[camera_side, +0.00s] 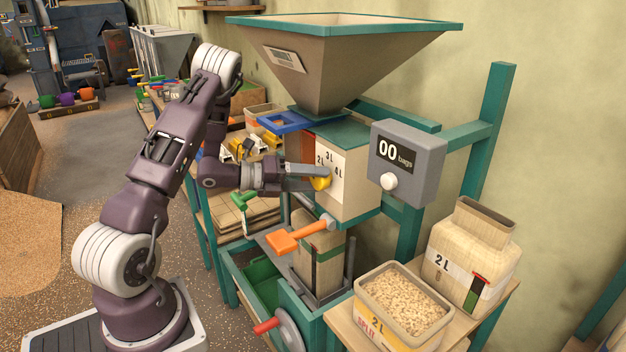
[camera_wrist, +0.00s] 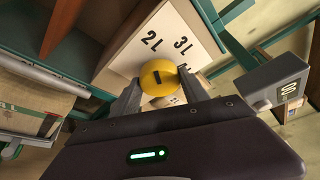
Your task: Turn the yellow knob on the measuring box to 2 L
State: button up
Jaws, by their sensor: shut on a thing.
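The measuring box (camera_side: 349,191) stands under the large hopper, with 2 L, 3 L and 4 L printed on its pale front face. The yellow knob (camera_side: 321,183) is low on that face, and in the wrist view the knob (camera_wrist: 159,77) shows a short dark mark on its face. My gripper (camera_side: 314,179) reaches in from the left and is shut on the knob; in the wrist view one finger is on each side of it. Which label the mark points to I cannot tell. The 4 L label is partly hidden in the wrist view.
A grey counter box (camera_side: 407,162) reading "00 bags" is right of the measuring box. An orange lever (camera_side: 297,238) and a paper bag (camera_side: 319,262) are below. A blue slide handle (camera_side: 285,122) sits above. A grain bin (camera_side: 400,306) and a 2 L sack (camera_side: 470,255) stand at right.

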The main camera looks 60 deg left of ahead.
dwell(0.4)
jog(key=o, duration=1.3)
jog(key=shift+o, duration=0.2)
jog(key=shift+s, duration=0.1)
jog(key=v, duration=0.7)
